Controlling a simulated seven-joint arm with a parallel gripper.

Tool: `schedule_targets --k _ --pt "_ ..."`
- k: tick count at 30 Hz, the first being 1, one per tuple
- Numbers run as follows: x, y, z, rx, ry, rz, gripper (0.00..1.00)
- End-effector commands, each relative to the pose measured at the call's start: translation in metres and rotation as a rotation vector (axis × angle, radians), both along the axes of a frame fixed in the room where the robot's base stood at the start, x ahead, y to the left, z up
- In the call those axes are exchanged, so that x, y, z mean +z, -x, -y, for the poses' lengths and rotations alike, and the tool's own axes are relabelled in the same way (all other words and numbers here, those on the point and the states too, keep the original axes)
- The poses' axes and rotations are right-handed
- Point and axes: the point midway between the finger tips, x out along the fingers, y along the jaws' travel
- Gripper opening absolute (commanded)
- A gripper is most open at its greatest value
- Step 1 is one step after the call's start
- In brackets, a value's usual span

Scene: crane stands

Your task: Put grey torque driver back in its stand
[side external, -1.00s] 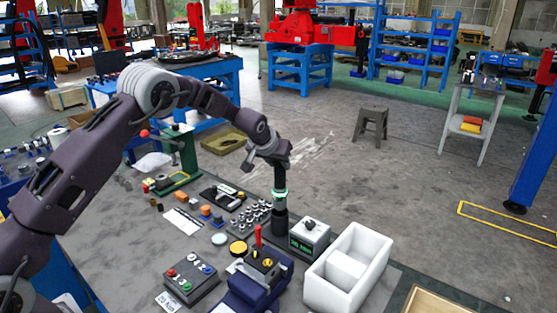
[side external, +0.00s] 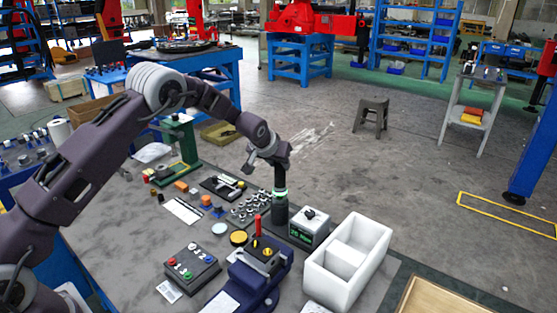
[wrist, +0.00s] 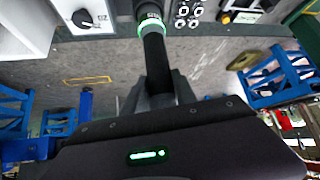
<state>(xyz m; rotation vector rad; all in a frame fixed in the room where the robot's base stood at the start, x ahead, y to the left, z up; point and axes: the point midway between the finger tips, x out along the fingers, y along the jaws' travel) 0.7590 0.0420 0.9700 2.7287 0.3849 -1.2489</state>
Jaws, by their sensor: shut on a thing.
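The grey torque driver (side external: 280,177) is upright in the side view, dark with a lit green ring around it. My gripper (side external: 277,160) is shut on its upper part from above. In the wrist view the driver's dark shaft (wrist: 156,58) runs from my gripper (wrist: 160,95) to the green ring.
A white tester with a dial (side external: 310,228) stands close to the right of the dark cylinder. A white divided box (side external: 347,262) is further right. A blue fixture with a red handle (side external: 258,270) is in front. Several small metal parts (side external: 248,210) lie to the left.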

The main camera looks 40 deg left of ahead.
Motion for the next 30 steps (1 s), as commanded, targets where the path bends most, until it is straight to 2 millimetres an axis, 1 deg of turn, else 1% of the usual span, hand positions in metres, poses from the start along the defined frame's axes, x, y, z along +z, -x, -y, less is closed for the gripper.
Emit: schedule_targets --k 15,16,19,20,30 --pt "-0.016 -0.001 0.0 0.0 0.0 0.006 0.0" --pt "-0.016 -0.001 0.0 -0.001 0.0 0.006 0.37" --pt "-0.016 -0.001 0.0 0.0 0.0 0.005 0.57" --pt "-0.016 -0.001 0.0 0.0 0.0 0.005 0.58" --pt "-0.019 0.001 0.0 0.001 0.0 -0.002 0.58"
